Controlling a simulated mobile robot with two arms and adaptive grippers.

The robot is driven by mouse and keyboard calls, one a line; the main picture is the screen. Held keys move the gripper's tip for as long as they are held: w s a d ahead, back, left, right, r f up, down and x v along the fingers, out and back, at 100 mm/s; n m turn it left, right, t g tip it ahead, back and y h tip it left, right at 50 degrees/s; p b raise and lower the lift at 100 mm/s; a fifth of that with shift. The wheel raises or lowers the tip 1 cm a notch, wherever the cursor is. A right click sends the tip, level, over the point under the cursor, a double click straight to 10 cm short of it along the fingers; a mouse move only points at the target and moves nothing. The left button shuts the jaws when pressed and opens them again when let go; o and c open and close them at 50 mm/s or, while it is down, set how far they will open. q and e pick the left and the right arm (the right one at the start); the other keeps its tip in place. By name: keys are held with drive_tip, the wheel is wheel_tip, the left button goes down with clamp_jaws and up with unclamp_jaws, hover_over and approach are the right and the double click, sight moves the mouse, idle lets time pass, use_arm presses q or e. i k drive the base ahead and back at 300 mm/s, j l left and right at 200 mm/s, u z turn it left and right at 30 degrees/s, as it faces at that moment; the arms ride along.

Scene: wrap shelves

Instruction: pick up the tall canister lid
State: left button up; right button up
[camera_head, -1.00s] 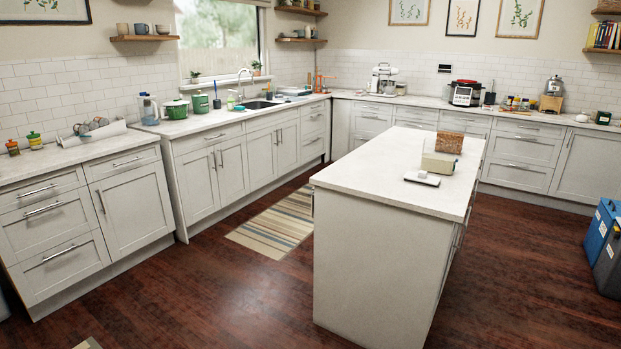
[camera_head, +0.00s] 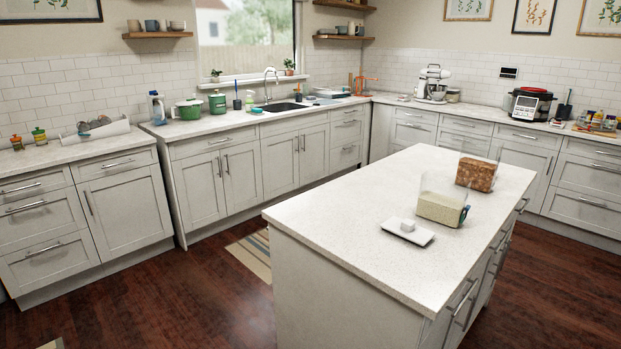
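On the island, a clear open-topped container (camera_head: 440,209) holds something pale yellow in its lower part. Beside it, at its front left, lies a flat white rectangular piece (camera_head: 420,237) with a small white block on top. I cannot tell whether this is the tall canister lid or a small dish. A second container (camera_head: 476,174) with brown contents stands behind, to the right. A green lidded canister (camera_head: 217,103) stands on the back counter left of the sink. Neither of my grippers is in view.
The island top (camera_head: 340,215) is bare at its left and front. Dark wooden floor (camera_head: 180,300) is open on the left, with a striped rug (camera_head: 252,255) beside the island. Cabinets line the left and back walls. A green pot (camera_head: 188,110) stands near the green canister.

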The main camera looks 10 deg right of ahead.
sight(479, 158)
drive_tip(key=i+l+u, duration=0.1)
drive_tip(key=l+u, duration=0.2)
drive_tip(key=l, duration=1.15)
drive_tip(key=k+l+u, duration=0.1)
drive_tip(key=l+u, duration=0.2)
drive_tip(key=l, duration=1.15)
